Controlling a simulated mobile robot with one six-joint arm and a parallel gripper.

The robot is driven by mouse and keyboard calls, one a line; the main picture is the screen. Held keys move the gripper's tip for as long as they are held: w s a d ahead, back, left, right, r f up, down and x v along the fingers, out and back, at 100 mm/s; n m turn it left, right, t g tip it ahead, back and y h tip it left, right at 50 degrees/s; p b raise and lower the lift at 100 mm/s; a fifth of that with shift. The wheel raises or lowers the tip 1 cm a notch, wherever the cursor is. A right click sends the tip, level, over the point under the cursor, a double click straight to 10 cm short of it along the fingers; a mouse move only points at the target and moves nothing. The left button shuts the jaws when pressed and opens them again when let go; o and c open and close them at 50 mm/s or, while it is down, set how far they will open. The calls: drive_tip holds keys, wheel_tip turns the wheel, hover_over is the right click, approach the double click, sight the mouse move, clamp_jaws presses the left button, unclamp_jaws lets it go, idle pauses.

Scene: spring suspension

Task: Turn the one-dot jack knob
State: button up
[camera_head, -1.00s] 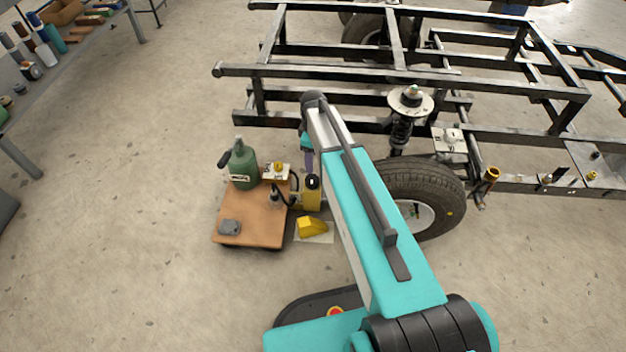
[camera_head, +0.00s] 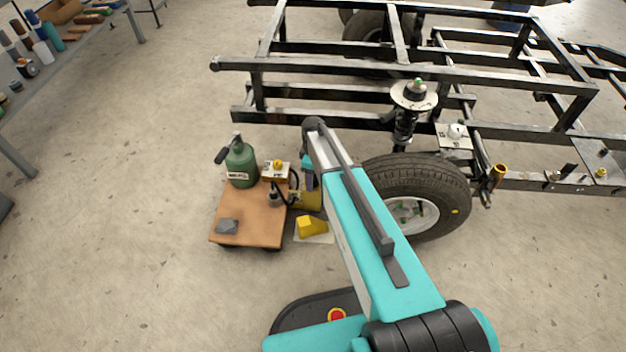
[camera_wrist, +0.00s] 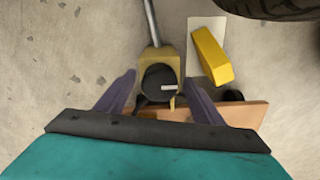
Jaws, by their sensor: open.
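The yellow jack (camera_head: 311,201) stands on the floor at the right edge of the small wooden cart, partly hidden by my arm's end in the head view. In the wrist view its body (camera_wrist: 160,57) carries a round black knob (camera_wrist: 154,80) with a short white mark on it. I cannot make out any dot. My gripper (camera_wrist: 160,78) is open. Its two purple fingers lie to the left and right of the knob in the picture, with gaps on both sides. I cannot tell how high they are above it.
The cart (camera_head: 243,215) holds a green bottle (camera_head: 240,164), a yellow knob on a white plate (camera_head: 277,165) and a grey piece. A yellow wedge (camera_head: 308,225) lies on a white sheet beside the jack. The tyre (camera_head: 449,187) and black frame (camera_head: 345,73) stand to the right and behind.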

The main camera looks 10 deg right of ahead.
drive_tip(key=shift+f, duration=0.3)
drive_tip(key=c, duration=1.1)
drive_tip(key=shift+o, duration=0.3)
drive_tip(key=shift+r+m+p, duration=0.15)
drive_tip(key=shift+m+p, duration=0.35)
drive_tip(key=shift+p, duration=0.25)
